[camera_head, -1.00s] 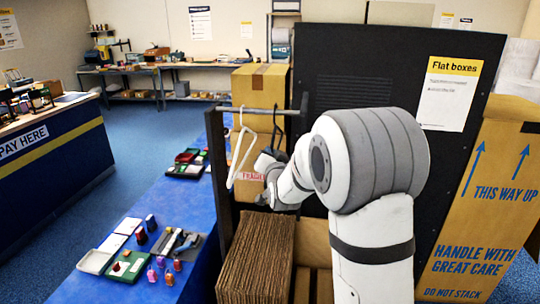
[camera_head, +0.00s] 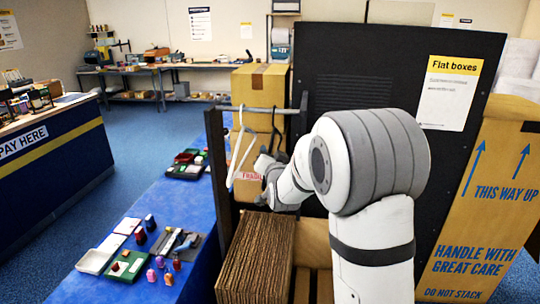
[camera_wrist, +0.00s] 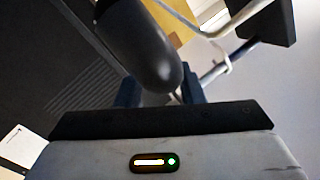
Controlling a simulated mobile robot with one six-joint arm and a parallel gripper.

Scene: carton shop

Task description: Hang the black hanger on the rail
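The rail (camera_head: 258,110) is a thin grey bar between two dark posts; it also shows in the wrist view (camera_wrist: 228,64). A white hanger (camera_head: 233,165) hangs from its left part. The black hanger (camera_head: 274,122) is right of the white one, its dark hook upright at the rail's height. I cannot tell whether the hook sits over the rail or beside it. In the wrist view the black hanger's thick rounded body (camera_wrist: 152,50) lies close to the camera, between my fingers. My gripper (camera_head: 268,162) appears shut on it, below the rail; its fingertips are partly hidden.
A stack of brown flat cardboard (camera_head: 257,262) stands below the rail. Large cartons (camera_head: 262,84) stand behind it. A black panel (camera_head: 345,75) is at the right. A blue table (camera_head: 190,210) with small goods is at the left.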

